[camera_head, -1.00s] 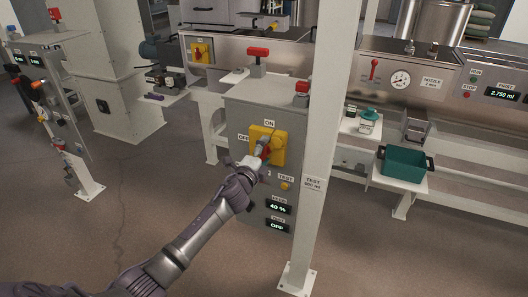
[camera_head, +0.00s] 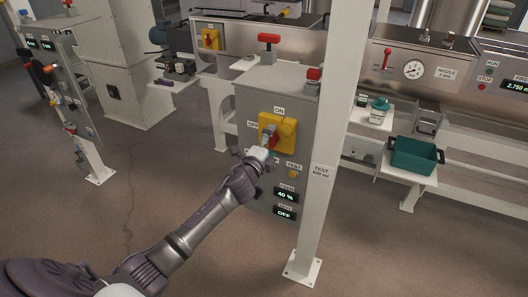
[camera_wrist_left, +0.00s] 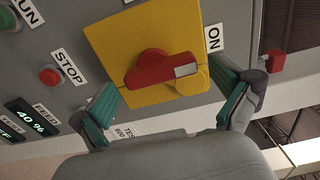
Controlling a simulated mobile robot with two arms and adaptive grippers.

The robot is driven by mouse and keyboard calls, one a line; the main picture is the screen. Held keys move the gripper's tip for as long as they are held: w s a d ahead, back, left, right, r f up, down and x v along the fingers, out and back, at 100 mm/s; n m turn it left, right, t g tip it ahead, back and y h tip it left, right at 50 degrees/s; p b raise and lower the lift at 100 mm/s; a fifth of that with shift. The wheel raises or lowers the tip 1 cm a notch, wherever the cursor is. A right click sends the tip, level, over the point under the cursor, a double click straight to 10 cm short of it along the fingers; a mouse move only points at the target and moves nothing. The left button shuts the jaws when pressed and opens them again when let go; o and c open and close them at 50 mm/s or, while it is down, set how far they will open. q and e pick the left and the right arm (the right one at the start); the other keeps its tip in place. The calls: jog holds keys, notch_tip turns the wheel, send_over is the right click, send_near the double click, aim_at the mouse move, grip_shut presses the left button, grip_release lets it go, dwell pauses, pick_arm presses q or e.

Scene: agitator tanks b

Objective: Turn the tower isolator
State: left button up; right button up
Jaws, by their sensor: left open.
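An isolator with a yellow plate (camera_head: 288,136) and red handle (camera_head: 269,133) sits on a grey control box (camera_head: 300,88), with ON above it and OFF to its left. In the left wrist view, the red handle (camera_wrist_left: 152,70) lies across the yellow plate (camera_wrist_left: 110,45), its pale end pointing right, to the side with the ON label (camera_wrist_left: 213,38). My left gripper (camera_head: 264,151) is just in front of the isolator, at its lower left. In the wrist view its teal-padded fingers (camera_wrist_left: 163,86) are spread either side of the handle, seemingly not touching it. My right gripper is not seen.
A white post (camera_head: 335,150) stands close on the right of the box. A second yellow isolator (camera_head: 210,39) is on the bench behind. A teal bin (camera_head: 413,156) stands at right. Floor at front left is clear.

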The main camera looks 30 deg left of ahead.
pick_arm(q)
jog(key=s, duration=1)
jog(key=shift+s+d, duration=0.3)
jog(key=shift+s, duration=0.05)
jog(key=s+f+n+g, duration=0.2)
jog(key=s+f+g, duration=0.15)
jog(key=f, duration=0.85)
jog(key=s+f+n+g, duration=0.25)
jog(key=s+f, duration=0.25)
jog(key=f, duration=0.6)
jog(key=s+f+n+g, duration=0.25)
jog(key=s+f, duration=0.25)
jog(key=f, duration=0.7)
jog(key=s+d+f+n+g, duration=0.3)
jog(key=s+f+n+g, duration=0.1)
jog(key=s+f, duration=1)
jog(key=s+d+f+n+g, duration=0.2)
jog(key=s+f, duration=0.1)
jog(key=s, duration=0.8)
jog(key=s+d+f+n+g+h, duration=0.1)
jog(key=s+d+f+n+g, duration=0.1)
jog(key=s, duration=1)
jog(key=shift+d+f, duration=0.8)
jog(key=shift+f, duration=0.15)
jog(key=shift+g, duration=0.25)
